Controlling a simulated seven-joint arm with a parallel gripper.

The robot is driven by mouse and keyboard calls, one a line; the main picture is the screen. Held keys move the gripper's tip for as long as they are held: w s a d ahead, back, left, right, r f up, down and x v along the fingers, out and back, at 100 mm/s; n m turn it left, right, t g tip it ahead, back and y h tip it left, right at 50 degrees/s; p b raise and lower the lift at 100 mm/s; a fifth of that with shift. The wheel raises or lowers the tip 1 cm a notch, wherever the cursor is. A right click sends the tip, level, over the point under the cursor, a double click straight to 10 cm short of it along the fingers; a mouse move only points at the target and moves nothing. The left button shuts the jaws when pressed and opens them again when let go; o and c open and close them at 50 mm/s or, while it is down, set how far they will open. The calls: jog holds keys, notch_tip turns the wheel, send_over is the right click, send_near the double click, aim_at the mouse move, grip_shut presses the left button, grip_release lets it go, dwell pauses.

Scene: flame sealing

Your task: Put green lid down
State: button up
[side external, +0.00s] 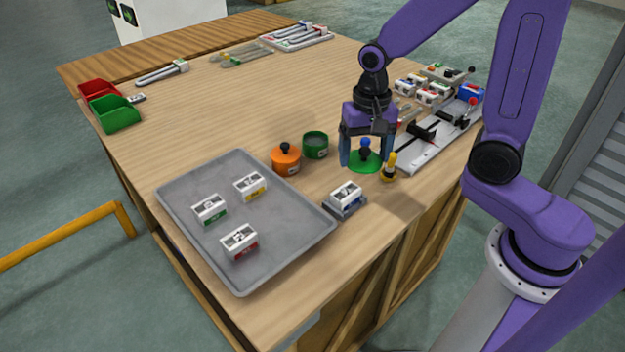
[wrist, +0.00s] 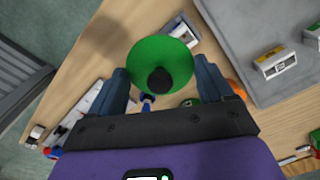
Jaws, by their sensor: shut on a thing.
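The green lid (side external: 365,163) is a round green disc with a black knob. My gripper (side external: 366,161) is shut on it, with one finger on each side. In the wrist view the lid (wrist: 160,55) sits between the two fingers, knob toward the camera. It looks close above the tabletop, but the exact gap is hard to tell. The open green pot (side external: 315,146) stands to the left of my gripper, without a lid. The orange pot (side external: 286,160) beside it wears an orange lid with a black knob.
A yellow-topped piece (side external: 389,167) stands close right of the lid. A white box on a small grey stand (side external: 346,196) is in front. A grey tray (side external: 285,255) holds three white boxes. A rail fixture (side external: 425,145) lies right. The table's middle left is clear.

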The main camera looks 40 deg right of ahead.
jog(key=shift+w+a+f, duration=0.1)
jog(key=shift+f, duration=0.1)
jog(key=w+a+f, duration=0.1)
jog(key=w+f, duration=0.3)
jog(key=w, duration=0.4)
send_over(312, 183)
jog(key=f, duration=0.5)
jog(key=shift+s, duration=0.25)
jog(key=shift+w+f, duration=0.15)
jog(key=shift+f, duration=0.8)
jog(key=shift+w+f, duration=0.15)
jog(key=shift+f, duration=0.75)
jog(key=shift+f, duration=0.2)
jog(key=o, duration=0.9)
jog(key=shift+r, duration=0.1)
